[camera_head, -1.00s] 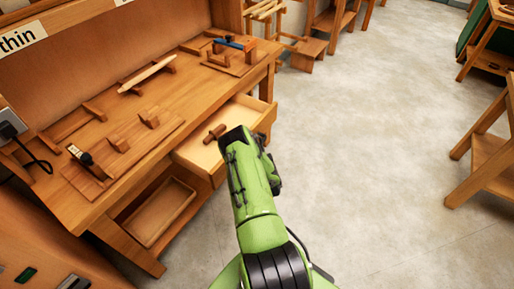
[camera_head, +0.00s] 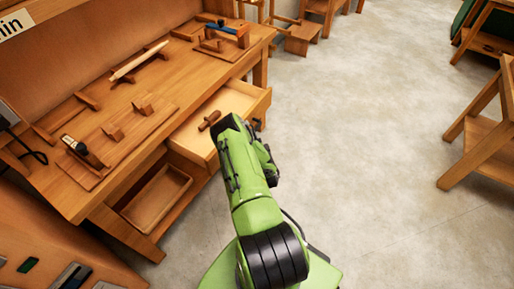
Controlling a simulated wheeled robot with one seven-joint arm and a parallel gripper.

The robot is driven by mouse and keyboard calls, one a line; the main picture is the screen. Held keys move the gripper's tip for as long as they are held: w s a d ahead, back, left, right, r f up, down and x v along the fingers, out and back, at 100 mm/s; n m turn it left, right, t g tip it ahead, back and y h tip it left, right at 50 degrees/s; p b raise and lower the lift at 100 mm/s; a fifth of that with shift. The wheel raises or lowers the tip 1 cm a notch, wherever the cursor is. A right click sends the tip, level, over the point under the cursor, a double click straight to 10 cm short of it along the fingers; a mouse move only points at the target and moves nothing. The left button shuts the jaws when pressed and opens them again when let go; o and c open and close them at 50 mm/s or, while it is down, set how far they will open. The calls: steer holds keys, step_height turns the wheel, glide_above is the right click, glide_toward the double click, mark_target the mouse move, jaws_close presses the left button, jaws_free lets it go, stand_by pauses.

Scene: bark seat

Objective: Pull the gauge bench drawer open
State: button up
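The gauge bench (camera_head: 75,190) stands at left, a wooden bench with a backboard. Its drawer (camera_head: 236,96) sticks out from under the top toward the aisle, showing a pale inside with a brown wooden peg-like piece (camera_head: 209,120) in it. My green arm (camera_head: 243,180) reaches up to the drawer and covers part of its front. A small dark part (camera_head: 258,124) shows at the drawer front beside my arm; I cannot tell whether it is the handle or my gripper. My gripper's fingers are not clearly seen, so its hold on the drawer is unclear.
Wooden fixtures, a pale stick (camera_head: 138,62) and a blue-topped tool (camera_head: 228,28) lie on the bench top. A shallow tray (camera_head: 157,198) sits on the lower shelf. Grey floor (camera_head: 360,130) is clear to the right, up to a wooden stand (camera_head: 483,150).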

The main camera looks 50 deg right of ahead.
steer(key=p+v, duration=1.3)
steer(key=p, duration=0.1)
steer(key=shift+r, duration=0.2)
steer(key=shift+a, duration=0.1)
